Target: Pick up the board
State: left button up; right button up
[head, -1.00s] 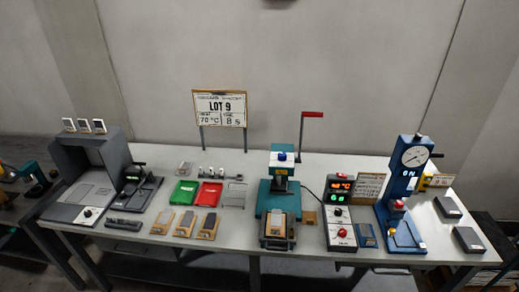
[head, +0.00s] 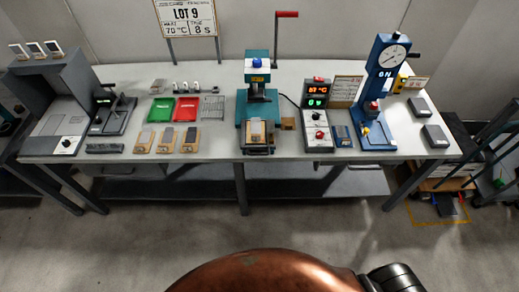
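Three small wooden boards, each with a light or dark piece on top, lie in a row on the front left of the table: left board (head: 144,145), middle board (head: 166,140), right board (head: 190,142). Another board-like wooden piece with a grey top (head: 256,131) sits at the front of the teal press (head: 257,100). I cannot tell which of these is the task's board. Neither of my grippers is in view.
The white table (head: 220,148) also bears a grey hooded box (head: 60,90), green tray (head: 161,110), red tray (head: 186,109), a controller (head: 317,125) and a blue gauge press (head: 383,85). The floor (head: 300,215) in front is clear.

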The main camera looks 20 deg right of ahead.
aim_at(255, 131)
jog(key=k, duration=1.3)
jog(key=z, duration=0.8)
jog(key=i, duration=1.9)
jog(key=u, duration=0.8)
